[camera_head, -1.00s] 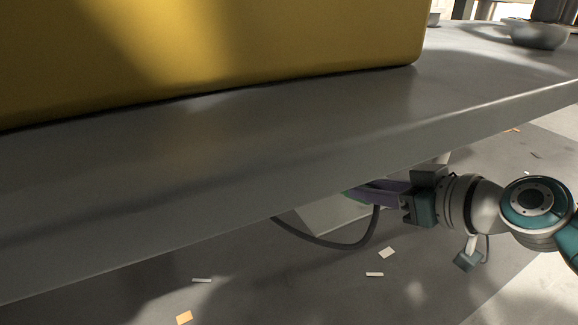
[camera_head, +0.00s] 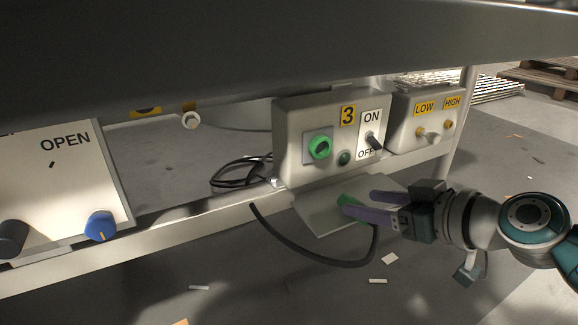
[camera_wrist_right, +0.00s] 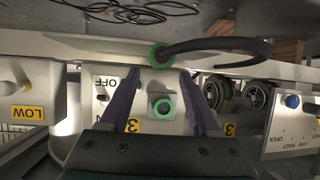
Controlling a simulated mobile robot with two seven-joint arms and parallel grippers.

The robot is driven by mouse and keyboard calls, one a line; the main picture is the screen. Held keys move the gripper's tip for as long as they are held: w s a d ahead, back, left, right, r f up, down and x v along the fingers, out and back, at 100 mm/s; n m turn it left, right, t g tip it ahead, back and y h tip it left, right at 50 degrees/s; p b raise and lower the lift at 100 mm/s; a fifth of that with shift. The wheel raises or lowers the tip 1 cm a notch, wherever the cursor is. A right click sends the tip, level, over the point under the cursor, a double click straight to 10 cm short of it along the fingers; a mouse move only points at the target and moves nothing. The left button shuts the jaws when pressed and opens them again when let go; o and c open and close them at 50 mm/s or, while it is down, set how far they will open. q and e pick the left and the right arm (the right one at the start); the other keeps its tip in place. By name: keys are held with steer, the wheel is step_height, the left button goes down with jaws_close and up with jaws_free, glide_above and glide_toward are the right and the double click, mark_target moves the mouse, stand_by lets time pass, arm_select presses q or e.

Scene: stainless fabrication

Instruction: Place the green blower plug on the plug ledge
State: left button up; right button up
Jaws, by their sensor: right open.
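The green blower plug (camera_head: 346,200) lies at the pale plug ledge (camera_head: 318,213) below the panel marked 3, with a dark cable. My right gripper (camera_head: 358,203) has its purple fingers apart, reaching in from the right around the plug's end; the near finger partly hides the plug. In the right wrist view the plug (camera_wrist_right: 158,55) shows just past and between the open fingertips (camera_wrist_right: 158,76), its cable curving right. Whether the fingers touch it I cannot tell. A green-ringed socket (camera_wrist_right: 162,106) is on the panel; it also shows in the head view (camera_head: 319,147). My left gripper is out of view.
The panel (camera_head: 290,125) has an ON/OFF switch (camera_head: 373,140). A LOW/HIGH box (camera_head: 410,140) stands to its right, and an OPEN panel with a blue knob (camera_head: 101,226) at left. The grey bench edge (camera_head: 300,50) hangs above. The floor in front has small scraps.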

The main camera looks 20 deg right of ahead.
steer(key=p+v, duration=0.4)
steer(key=v, duration=0.8)
steer(key=s+a+f+n+g+y, duration=0.1)
steer(key=s+a+n+g, duration=0.15)
steer(key=a, duration=0.45)
steer(key=s+a+f+n+g+y, duration=0.1)
steer(key=s+a+g+y, duration=0.1)
steer(key=s+a+g, duration=0.3)
steer(key=s+r+m+g+h, duration=0.1)
steer(key=s+m+h, duration=0.2)
steer(key=s+h, duration=0.2)
steer(key=shift+s+r+m, duration=0.35)
steer(key=shift+s, duration=0.3)
steer(key=shift+d+g, duration=0.1)
steer(key=shift+g, duration=0.15)
